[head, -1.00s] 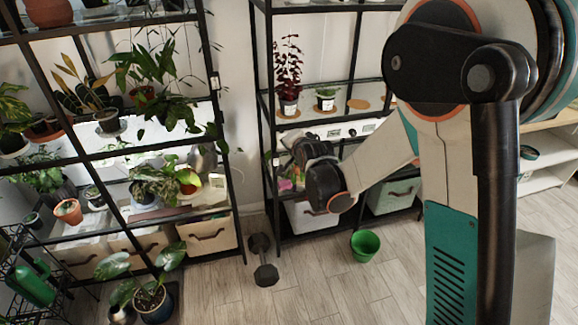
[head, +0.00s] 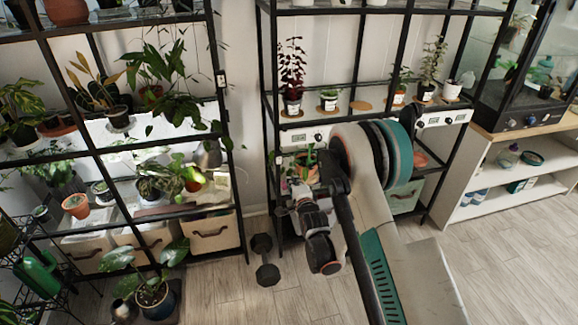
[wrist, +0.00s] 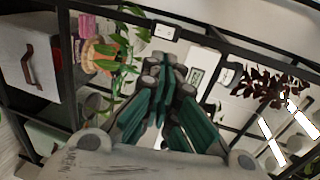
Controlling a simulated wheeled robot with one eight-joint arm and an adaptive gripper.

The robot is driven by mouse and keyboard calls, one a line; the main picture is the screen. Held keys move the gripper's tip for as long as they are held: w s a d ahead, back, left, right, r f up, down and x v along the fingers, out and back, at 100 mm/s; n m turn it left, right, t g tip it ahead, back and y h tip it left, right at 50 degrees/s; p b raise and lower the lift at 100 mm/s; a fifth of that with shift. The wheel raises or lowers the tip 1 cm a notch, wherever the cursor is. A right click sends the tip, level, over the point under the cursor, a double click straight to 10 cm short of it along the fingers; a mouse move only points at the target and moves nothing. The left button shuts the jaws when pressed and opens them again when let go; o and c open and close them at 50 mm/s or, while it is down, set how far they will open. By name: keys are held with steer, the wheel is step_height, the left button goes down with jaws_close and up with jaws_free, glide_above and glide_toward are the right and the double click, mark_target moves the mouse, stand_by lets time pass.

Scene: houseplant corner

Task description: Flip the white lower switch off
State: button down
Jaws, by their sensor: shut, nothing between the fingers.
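A small white switch (wrist: 165,32) sits on a black shelf post in the wrist view, just beyond my fingertips. A gap seems to show between them, and I cannot tell its on or off position. My gripper (wrist: 168,70) has its teal fingers shut and empty, pointing at the shelf. In the head view my gripper (head: 291,200) is in front of the left side of the middle shelf, small and partly blurred. Another small white switch (head: 221,79) is on the right post of the left shelf, higher up.
A potted green plant (wrist: 107,55) stands close to my fingers. A red-leaved plant (head: 292,75) and a white control panel (head: 303,137) are on the middle shelf (head: 262,110). A dumbbell (head: 264,260) lies on the floor. Floor at the lower right is open.

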stand_by(0.4)
steer(key=b, duration=0.2)
glide_toward(279, 161)
steer(key=w, duration=0.5)
steer(key=shift+x, duration=0.75)
steer(key=shift+d+f, duration=0.1)
